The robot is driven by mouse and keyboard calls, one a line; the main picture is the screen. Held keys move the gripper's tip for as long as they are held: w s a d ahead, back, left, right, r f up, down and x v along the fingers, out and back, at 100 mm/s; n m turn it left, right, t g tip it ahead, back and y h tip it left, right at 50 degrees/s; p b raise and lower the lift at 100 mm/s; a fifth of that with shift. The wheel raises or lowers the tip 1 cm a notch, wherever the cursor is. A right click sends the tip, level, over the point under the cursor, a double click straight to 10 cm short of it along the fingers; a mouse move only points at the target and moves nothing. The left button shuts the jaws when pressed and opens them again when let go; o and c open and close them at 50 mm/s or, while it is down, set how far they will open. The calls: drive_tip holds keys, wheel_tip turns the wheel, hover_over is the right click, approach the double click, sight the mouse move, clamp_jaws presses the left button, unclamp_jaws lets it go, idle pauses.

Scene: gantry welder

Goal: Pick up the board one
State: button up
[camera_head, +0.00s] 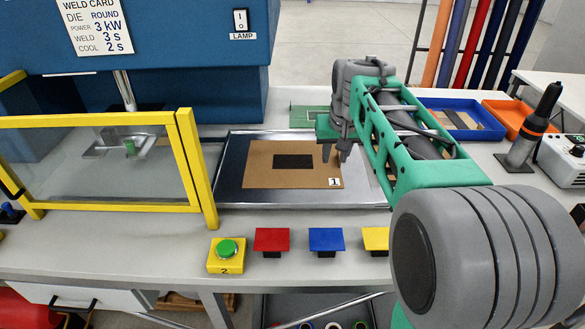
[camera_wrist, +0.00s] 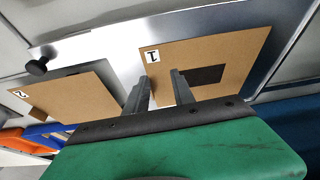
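Board one (camera_head: 262,165) is a flat brown sheet with a dark rectangle in its middle and a "1" label at its near right corner. It lies on a shiny metal tray (camera_head: 232,190). My gripper (camera_head: 335,154) points down at the board's right edge, its two fingers apart. In the wrist view board one (camera_wrist: 225,52) shows beyond the fingers of my gripper (camera_wrist: 160,77), which are parted with nothing visibly held. The fingertips overlap the board's edge in the picture; I cannot tell whether they touch it.
A board labelled "2" (camera_wrist: 85,92) lies beside board one in the wrist view. A yellow-framed clear guard (camera_head: 186,170) stands left of the tray. A green button (camera_head: 227,248) and red, blue and yellow plates line the front. Blue (camera_head: 428,128) and orange bins stand right.

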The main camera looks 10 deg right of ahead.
drive_tip(key=shift+m, duration=0.3)
drive_tip(key=w+d+f, duration=0.2)
drive_tip(key=w, duration=0.1)
drive_tip(key=w+d+f, duration=0.1)
drive_tip(key=w+f, duration=0.2)
drive_tip(key=w, duration=0.1)
drive_tip(key=w+d+f, duration=0.2)
drive_tip(key=w, duration=0.1)
drive_tip(key=shift+w+d+f, duration=0.2)
drive_tip(key=shift+d+f, duration=0.05)
drive_tip(key=shift+d, duration=0.05)
drive_tip(key=shift+c, duration=0.2)
clamp_jaws()
drive_tip(key=shift+r, duration=0.1)
